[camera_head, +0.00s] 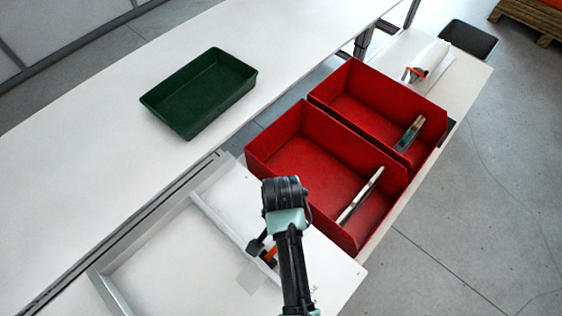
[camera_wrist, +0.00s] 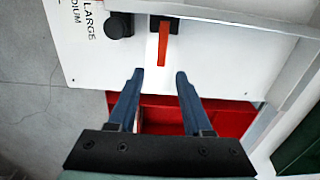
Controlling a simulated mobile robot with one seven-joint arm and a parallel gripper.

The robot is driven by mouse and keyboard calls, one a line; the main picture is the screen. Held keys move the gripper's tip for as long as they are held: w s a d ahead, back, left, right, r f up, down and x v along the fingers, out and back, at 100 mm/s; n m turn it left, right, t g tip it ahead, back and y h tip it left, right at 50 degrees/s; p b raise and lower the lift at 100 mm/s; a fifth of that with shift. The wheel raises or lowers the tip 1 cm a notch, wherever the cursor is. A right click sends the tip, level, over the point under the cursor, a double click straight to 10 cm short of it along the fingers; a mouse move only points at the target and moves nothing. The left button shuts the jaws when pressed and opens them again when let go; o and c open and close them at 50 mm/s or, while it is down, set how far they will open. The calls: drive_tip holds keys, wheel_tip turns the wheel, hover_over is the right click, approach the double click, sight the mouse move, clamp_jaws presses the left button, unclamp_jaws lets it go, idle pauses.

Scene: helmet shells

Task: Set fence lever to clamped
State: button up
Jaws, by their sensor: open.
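In the wrist view the fence lever (camera_wrist: 163,45) is a slim orange-red bar on a black mount (camera_wrist: 160,22), set on a white panel. The bar points from the mount toward my gripper. My gripper (camera_wrist: 159,75) is open, with its two blue fingers apart and nothing between their tips. The lever's free end is just beyond the tips, roughly centred between them; I cannot tell the height gap. In the head view a bit of the orange lever (camera_head: 270,254) shows beside my arm, which hides the rest and my fingers.
A black knob (camera_wrist: 118,25) stands left of the lever, near printed lettering (camera_wrist: 90,25). A grey metal rail (camera_wrist: 225,14) runs behind the mount. Two red bins (camera_head: 285,160) (camera_head: 350,85) adjoin the panel, and a green tray (camera_head: 200,90) rests on the white table.

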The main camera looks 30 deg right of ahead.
wheel_tip(320, 180, down, 7)
drive_tip(key=shift+w+f, duration=0.15)
drive_tip(key=shift+f, duration=0.05)
drive_tip(key=shift+c, duration=0.2)
clamp_jaws()
